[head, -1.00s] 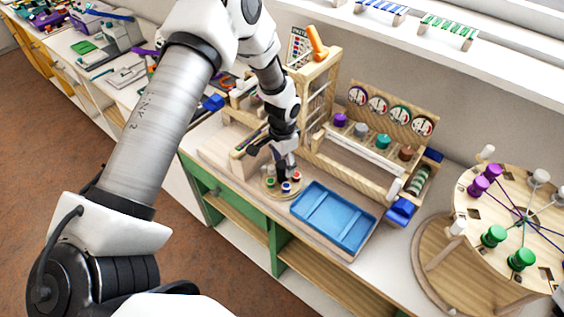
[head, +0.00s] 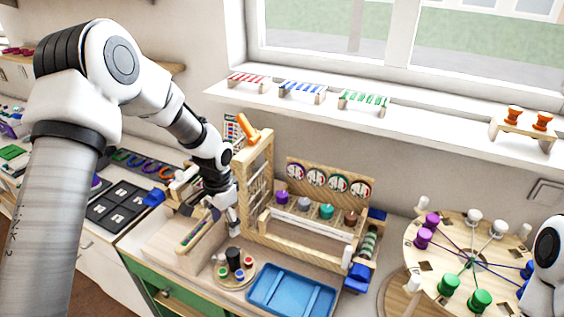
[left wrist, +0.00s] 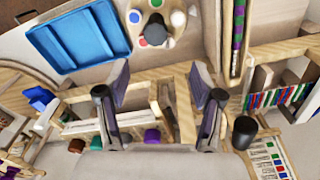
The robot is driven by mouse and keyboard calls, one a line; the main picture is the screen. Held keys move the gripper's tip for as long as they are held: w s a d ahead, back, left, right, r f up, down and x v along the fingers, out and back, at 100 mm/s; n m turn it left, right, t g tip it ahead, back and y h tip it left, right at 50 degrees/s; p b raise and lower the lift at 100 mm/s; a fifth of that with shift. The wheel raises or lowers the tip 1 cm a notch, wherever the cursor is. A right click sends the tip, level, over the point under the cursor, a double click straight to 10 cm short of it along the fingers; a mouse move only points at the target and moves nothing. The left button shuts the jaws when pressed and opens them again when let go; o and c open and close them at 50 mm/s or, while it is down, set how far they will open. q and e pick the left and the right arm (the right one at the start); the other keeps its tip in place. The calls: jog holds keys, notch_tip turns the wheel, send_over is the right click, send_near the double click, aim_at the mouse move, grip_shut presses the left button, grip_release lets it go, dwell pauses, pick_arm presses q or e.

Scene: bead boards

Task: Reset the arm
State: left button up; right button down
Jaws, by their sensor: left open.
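My left gripper (head: 222,207) is open and empty, above the worktop just behind the small round board (head: 222,284). It also shows in the left wrist view (left wrist: 160,85), with its two dark fingers wide apart over a wooden frame. The round board carries a dark upright cylinder (head: 233,258) and several small pegs in green, red, blue and white. It also shows at the top of the left wrist view (left wrist: 172,38). My right gripper is not in view; a white part at the right edge may be my right arm.
A blue tray (head: 291,292) lies right of the round board. A wooden rack with dials (head: 313,178) stands behind it. A large round board with coloured spools (head: 460,242) stands at the right. An orange-handled wooden frame (head: 257,170) rises close beside my gripper.

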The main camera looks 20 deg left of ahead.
pick_arm(q)
jog(key=shift+f, duration=0.1)
jog(key=s+f+b, duration=0.1)
jog(key=s+f, duration=0.1)
jog(key=f, duration=0.1)
jog(key=s+d+f+g+b, duration=0.1)
jog(key=s+f, duration=0.1)
jog(key=f, duration=0.2)
jog(key=s+f+g+b, duration=0.1)
jog(key=s+f, duration=0.1)
jog(key=f, duration=0.2)
jog(key=shift+s+d+m, duration=0.2)
jog(key=shift+d+m, duration=0.1)
jog(key=s+d+f+n+g+b, duration=0.1)
jog(key=s+d+f+n+b, duration=0.2)
jog(key=s+f, duration=0.8)
jog(key=s+d+f+g+b, duration=0.15)
jog(key=s+d+f, duration=0.45)
jog(key=s, duration=0.9)
jog(key=w+n+t, duration=0.1)
jog(key=w+t, duration=0.1)
jog(key=w+a+n+t, duration=0.1)
jog(key=w+t, duration=0.1)
jog(key=shift+w+a+f+t, duration=0.1)
jog(key=shift+a+t, duration=0.05)
jog(key=shift+t, duration=0.1)
